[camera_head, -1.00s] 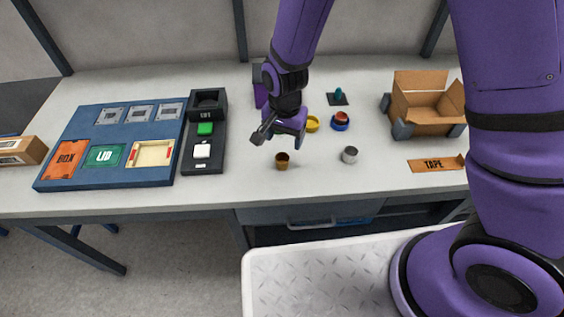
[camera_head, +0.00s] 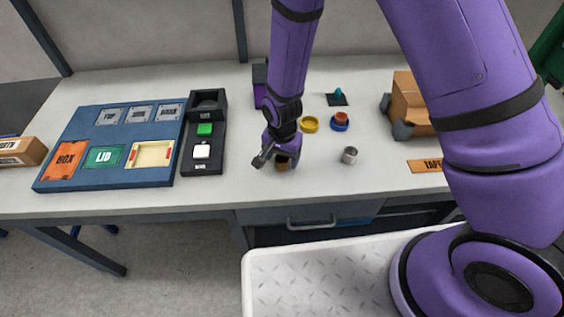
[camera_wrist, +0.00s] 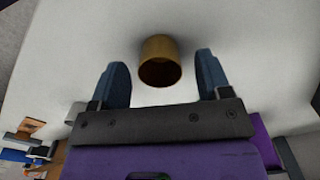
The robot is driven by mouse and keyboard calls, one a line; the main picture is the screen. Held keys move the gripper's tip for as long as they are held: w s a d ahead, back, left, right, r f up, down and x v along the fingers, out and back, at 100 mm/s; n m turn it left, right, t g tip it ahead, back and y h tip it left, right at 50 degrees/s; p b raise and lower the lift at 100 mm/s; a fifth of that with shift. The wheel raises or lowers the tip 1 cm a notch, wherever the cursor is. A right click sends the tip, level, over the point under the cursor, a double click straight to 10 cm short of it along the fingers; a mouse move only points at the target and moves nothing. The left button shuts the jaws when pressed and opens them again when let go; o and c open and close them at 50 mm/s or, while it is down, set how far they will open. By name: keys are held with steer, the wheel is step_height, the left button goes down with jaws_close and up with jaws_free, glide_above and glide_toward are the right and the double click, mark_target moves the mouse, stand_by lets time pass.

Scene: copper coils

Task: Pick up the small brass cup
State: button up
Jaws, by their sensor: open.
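The small brass cup (camera_head: 282,164) stands upright on the white table near its front edge, partly hidden by my gripper in the head view. In the wrist view the cup (camera_wrist: 160,62) shows its dark open mouth and brass side, lying between and slightly beyond the two blue fingertips. My gripper (camera_wrist: 160,72) is open, with a finger on each side of the cup and a gap on both sides. In the head view my gripper (camera_head: 278,163) is low over the cup. I see no contact with it.
A grey metal cup (camera_head: 349,155) stands to the right. A yellow ring (camera_head: 309,124) and a blue dish (camera_head: 340,126) with a red piece lie behind. A black station (camera_head: 203,160) and blue board (camera_head: 110,180) are left. A cardboard box (camera_head: 405,95) is right.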

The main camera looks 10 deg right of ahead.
steer(key=shift+c, duration=0.3)
steer(key=c, duration=0.9)
steer(key=shift+r, duration=0.1)
steer(key=shift+c, duration=0.2)
